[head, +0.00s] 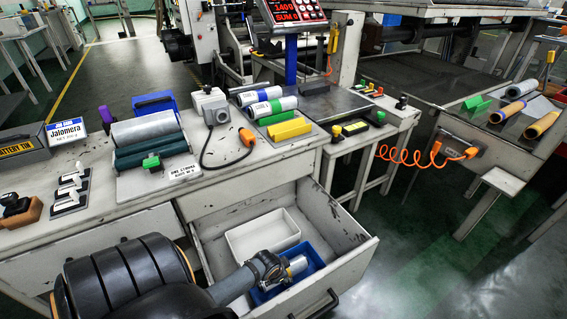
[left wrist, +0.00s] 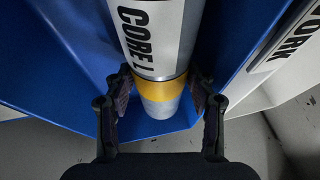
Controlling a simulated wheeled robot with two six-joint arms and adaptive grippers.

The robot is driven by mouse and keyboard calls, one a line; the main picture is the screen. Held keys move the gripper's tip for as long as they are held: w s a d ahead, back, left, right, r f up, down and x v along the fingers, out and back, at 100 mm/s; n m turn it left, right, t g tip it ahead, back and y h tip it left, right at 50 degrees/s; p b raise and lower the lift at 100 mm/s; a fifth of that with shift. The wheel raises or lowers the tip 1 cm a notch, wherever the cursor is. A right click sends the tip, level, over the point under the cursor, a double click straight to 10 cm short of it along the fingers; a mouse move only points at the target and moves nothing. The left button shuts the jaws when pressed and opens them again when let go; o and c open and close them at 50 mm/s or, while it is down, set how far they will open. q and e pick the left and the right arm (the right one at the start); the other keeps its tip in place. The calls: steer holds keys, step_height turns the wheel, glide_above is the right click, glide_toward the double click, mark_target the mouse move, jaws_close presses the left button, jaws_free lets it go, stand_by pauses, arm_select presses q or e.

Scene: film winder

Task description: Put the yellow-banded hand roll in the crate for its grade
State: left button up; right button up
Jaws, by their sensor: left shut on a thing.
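The yellow-banded hand roll (left wrist: 160,88) is a silver cylinder with a yellow band and a white label reading "CORE L", partly cut off. My left gripper (left wrist: 165,100) is shut on it at the band, one finger on each side. In the head view the roll (head: 296,265) is at the blue crate (head: 314,259) in the open drawer. Blue walls (left wrist: 60,60) flank it in the left wrist view; whether it touches the floor I cannot tell. A white crate (head: 262,236) stands behind the blue one. My right gripper is not in view.
The drawer (head: 350,262) is pulled out below the bench. On the bench are rolls with blue and green bands (head: 265,106), a yellow block (head: 289,129), and a grey box with an orange-ended cable (head: 210,105). More rolls (head: 508,111) lie on the right-hand table.

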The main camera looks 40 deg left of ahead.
arm_select(q)
steer(key=o, duration=1.7)
steer(key=shift+c, duration=0.2)
steer(key=v, duration=1.2)
